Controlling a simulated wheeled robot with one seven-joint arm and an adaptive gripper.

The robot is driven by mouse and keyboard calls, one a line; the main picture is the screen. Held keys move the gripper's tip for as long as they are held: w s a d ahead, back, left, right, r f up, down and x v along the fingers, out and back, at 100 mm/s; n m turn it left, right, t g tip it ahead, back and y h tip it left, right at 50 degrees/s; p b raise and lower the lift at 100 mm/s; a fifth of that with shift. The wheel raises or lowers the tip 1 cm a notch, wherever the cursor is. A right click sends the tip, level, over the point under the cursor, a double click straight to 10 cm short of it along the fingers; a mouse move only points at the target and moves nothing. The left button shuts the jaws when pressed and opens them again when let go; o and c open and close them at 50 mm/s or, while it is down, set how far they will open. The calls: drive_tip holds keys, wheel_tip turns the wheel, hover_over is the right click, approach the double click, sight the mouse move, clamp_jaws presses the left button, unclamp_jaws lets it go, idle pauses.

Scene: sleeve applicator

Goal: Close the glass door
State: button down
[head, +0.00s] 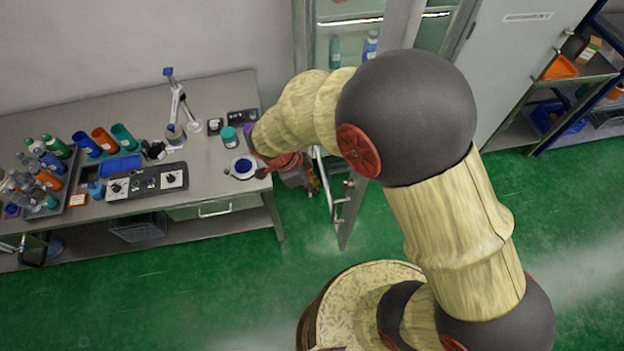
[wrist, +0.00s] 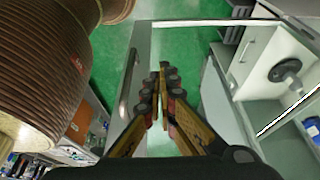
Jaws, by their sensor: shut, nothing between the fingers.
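The glass door (head: 351,214) stands open in the head view, swung out from the cabinet into the room. Its metal frame and upright handle (head: 338,201) show beside my arm; my arm hides much of the door. In the wrist view the door's frame (wrist: 141,48) and long handle (wrist: 126,76) lie just left of my fingers. My gripper (wrist: 163,68) is shut and empty, its fingertips together in front of the pane area. I cannot tell whether the fingers touch the glass. In the head view my gripper is mostly hidden behind my wrist.
The cabinet (head: 322,45) with bottles inside is at the top. Left of the door is a workbench (head: 218,183) with bottles, trays and a small stand. A grey cabinet (head: 508,50) and shelves (head: 572,78) stand at right. Green floor is clear in front.

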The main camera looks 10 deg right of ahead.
drive_tip(key=d+f+p, duration=0.2)
drive_tip(key=d+f, duration=0.3)
drive_tip(key=d, duration=0.1)
drive_tip(key=shift+f, duration=0.2)
drive_tip(key=shift+d, duration=0.1)
